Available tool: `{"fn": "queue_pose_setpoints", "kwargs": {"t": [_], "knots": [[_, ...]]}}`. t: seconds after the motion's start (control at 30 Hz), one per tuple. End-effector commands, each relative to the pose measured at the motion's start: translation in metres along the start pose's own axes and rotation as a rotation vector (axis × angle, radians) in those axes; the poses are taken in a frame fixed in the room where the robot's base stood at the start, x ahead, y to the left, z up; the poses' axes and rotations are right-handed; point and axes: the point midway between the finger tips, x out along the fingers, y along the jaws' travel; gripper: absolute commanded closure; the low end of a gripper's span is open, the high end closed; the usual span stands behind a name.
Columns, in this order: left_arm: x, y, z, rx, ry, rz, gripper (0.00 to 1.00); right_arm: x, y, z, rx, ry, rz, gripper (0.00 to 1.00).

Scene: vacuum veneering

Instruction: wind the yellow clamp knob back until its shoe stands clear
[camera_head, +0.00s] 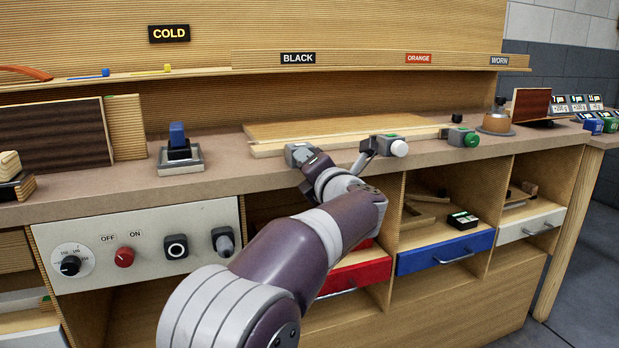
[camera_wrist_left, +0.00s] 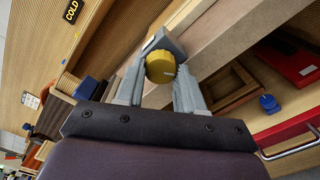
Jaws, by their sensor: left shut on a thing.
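The yellow clamp knob (camera_wrist_left: 160,67) shows in the left wrist view, between the two fingers of my left gripper (camera_wrist_left: 158,88), with one finger on each side. My left gripper is shut on it. A grey clamp body (camera_wrist_left: 166,42) sits just behind the knob at the bench edge. In the head view my left gripper (camera_head: 312,164) is at the front edge of the bench, against the grey clamp body (camera_head: 297,153), and hides the yellow knob. I cannot make out the clamp's shoe in either view. My right gripper is not in view.
A pale board (camera_head: 345,129) lies on the bench behind the clamps. To the right stand a white-knobbed clamp (camera_head: 399,148) and a green-knobbed clamp (camera_head: 471,139). A blue-topped switch (camera_head: 178,137) stands to the left. Red (camera_head: 352,276) and blue (camera_head: 445,252) drawers lie below.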

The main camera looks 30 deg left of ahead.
Motion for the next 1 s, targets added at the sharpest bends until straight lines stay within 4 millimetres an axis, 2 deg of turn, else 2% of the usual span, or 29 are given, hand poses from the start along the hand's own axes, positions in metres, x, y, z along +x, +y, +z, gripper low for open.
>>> {"fn": "queue_pose_setpoints", "kwargs": {"t": [0.03, 0.1, 1.0], "knots": [[0.000, -0.006, -0.003, -0.040, 0.001, -0.001, 0.93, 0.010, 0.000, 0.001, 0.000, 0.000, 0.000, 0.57], [0.000, -0.006, -0.004, -0.106, 0.001, -0.002, 0.93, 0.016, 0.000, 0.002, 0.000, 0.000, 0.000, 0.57], [0.000, -0.008, -0.001, -0.956, 0.002, -0.001, 0.93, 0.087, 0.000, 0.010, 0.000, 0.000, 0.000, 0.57]]}}
